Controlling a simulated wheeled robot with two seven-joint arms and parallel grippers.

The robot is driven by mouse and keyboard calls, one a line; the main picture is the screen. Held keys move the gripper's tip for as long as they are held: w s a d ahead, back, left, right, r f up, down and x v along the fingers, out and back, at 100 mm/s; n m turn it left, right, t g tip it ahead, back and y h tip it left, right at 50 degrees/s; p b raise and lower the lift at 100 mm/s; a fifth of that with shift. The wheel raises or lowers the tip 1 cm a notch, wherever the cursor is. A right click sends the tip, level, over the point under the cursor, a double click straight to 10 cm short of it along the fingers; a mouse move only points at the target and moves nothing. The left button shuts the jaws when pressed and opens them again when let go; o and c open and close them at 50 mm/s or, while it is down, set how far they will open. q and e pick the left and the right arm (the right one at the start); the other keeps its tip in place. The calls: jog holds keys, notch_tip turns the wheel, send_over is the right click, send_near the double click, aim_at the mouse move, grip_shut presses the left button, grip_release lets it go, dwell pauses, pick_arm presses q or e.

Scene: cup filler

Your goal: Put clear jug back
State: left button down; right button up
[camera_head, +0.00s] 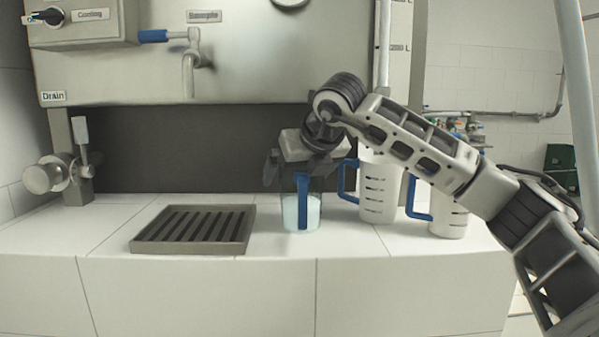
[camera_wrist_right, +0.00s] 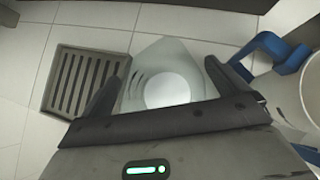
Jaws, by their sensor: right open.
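The clear jug (camera_head: 313,214) stands upright on the white tiled counter, with pale contents low inside and its blue handle facing the head camera. My right gripper (camera_head: 296,172) is above it, pointing down, and covers its upper part. In the right wrist view the clear jug (camera_wrist_right: 165,85) lies between the two spread fingers (camera_wrist_right: 161,83), with a visible gap beside the right finger. Its handle is hidden there. My left gripper is not in view.
A dark slotted drain tray (camera_head: 192,230) lies left of the jug. Two white jugs (camera_head: 378,190) (camera_head: 449,215) with blue handles stand close on the right. A tap (camera_head: 190,70) and steel panel (camera_head: 265,60) are behind. The counter's front strip is clear.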

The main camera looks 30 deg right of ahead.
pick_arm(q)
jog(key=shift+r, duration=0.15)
pick_arm(e)
jog(key=shift+r, duration=0.1)
jog(key=shift+s+r, duration=0.15)
jog(key=shift+r, duration=0.1)
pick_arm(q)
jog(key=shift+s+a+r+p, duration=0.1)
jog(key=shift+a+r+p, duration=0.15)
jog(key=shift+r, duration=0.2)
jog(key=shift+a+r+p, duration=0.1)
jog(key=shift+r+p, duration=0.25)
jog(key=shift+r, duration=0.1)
pick_arm(e)
jog(key=v, duration=1.1)
jog(key=shift+s, duration=0.25)
jog(key=shift+r, duration=0.15)
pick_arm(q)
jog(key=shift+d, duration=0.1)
